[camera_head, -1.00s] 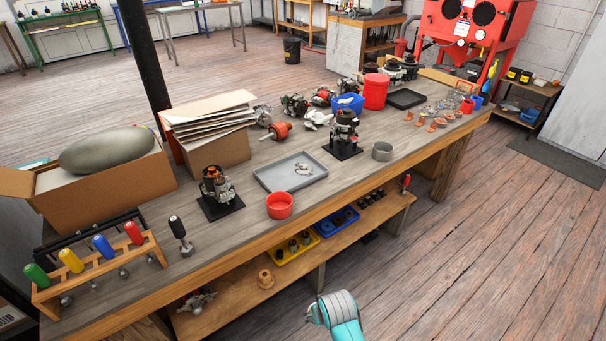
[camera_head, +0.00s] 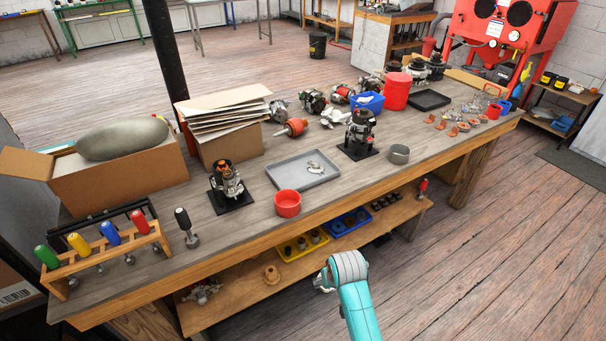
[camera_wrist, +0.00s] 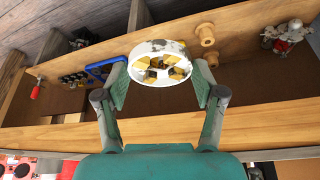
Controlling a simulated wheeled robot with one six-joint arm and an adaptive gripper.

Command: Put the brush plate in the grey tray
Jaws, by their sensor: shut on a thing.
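My gripper (camera_wrist: 160,88) is shut on a round white plate (camera_wrist: 160,48), taken to be the brush plate. Its fingers grip it from both sides, and yellow and dark patches show inside its rim. In the head view my gripper (camera_head: 323,281) is small and partly hidden by my arm, in front of the bench's lower shelf; the plate is hard to make out there. The grey tray (camera_head: 289,174) lies flat on the bench top, away from my gripper. A small silvery curved part (camera_head: 316,168) lies in it.
A red bowl (camera_head: 287,204) stands in front of the grey tray, with alternator assemblies on black bases either side (camera_head: 228,185) (camera_head: 360,135). The lower shelf (camera_head: 240,300) holds a yellow tray (camera_head: 302,246) and a blue tray (camera_head: 350,222). Floor right of my arm is clear.

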